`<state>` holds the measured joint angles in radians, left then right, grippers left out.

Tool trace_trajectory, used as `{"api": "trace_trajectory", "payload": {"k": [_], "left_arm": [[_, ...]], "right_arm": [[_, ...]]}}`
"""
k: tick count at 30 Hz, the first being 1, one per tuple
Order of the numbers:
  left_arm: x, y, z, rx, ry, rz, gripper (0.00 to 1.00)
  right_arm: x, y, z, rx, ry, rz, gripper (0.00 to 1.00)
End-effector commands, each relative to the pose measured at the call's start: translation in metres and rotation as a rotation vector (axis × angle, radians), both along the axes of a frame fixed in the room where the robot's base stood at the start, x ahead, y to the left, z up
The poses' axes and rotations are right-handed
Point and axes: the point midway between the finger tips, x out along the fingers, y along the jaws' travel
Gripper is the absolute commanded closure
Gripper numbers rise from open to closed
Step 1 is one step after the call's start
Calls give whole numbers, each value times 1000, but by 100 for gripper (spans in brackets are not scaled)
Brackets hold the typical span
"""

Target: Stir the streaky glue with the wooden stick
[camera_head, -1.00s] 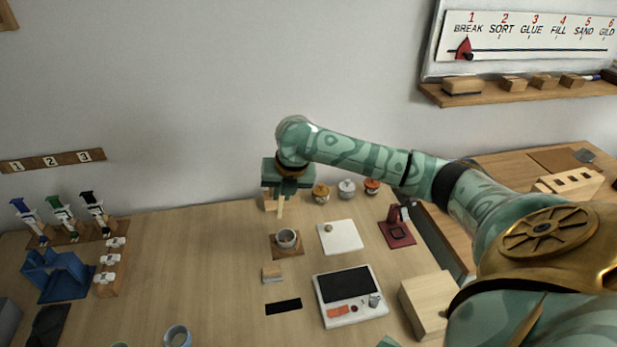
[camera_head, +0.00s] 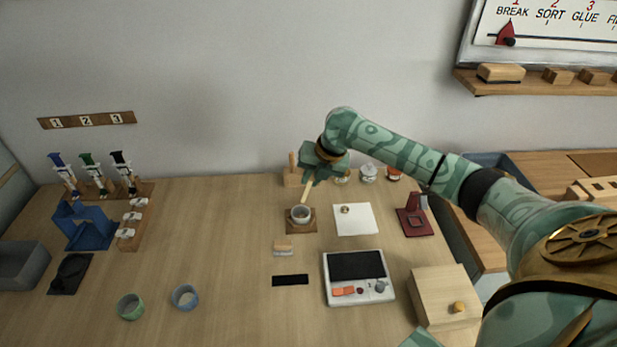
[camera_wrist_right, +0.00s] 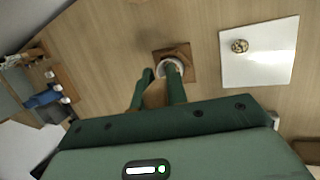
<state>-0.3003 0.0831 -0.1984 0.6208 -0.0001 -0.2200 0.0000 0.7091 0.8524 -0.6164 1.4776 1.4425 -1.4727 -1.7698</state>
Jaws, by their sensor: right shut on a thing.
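My right gripper (camera_head: 310,180) is shut on the wooden stick (camera_head: 305,191), which slants down toward a small grey-white cup (camera_head: 300,220). The stick's lower end is at the cup's far rim in the head view; I cannot tell whether it is inside. The cup stands on a square wooden coaster (camera_head: 311,230). In the right wrist view my two dark green fingers (camera_wrist_right: 158,88) have tan wood between them, and one finger partly covers the cup (camera_wrist_right: 181,66). The glue inside is too small to make out. My left gripper is not in view.
A white tile (camera_head: 360,222) with a small gold-brown object lies right of the cup. A wooden block (camera_head: 291,181) with an upright peg stands behind. Small jars (camera_head: 368,174) stand at the back. A scale (camera_head: 345,290) and a wooden box (camera_head: 433,305) are nearer.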

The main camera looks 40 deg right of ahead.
Motion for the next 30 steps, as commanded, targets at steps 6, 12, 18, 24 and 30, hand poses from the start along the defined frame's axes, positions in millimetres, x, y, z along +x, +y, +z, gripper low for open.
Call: {"api": "trace_trajectory", "payload": {"k": [6,12,18,24,30], "left_arm": [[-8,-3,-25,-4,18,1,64],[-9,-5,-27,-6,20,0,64],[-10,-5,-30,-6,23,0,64],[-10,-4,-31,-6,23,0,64],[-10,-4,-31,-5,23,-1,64]], "right_arm": [[0,-7,-25,0,3,0,100],[0,0,-37,1,2,1,100],[0,7,-53,1,2,0,100],[0,10,-59,2,0,0,100],[0,10,-59,1,0,-1,100]]}}
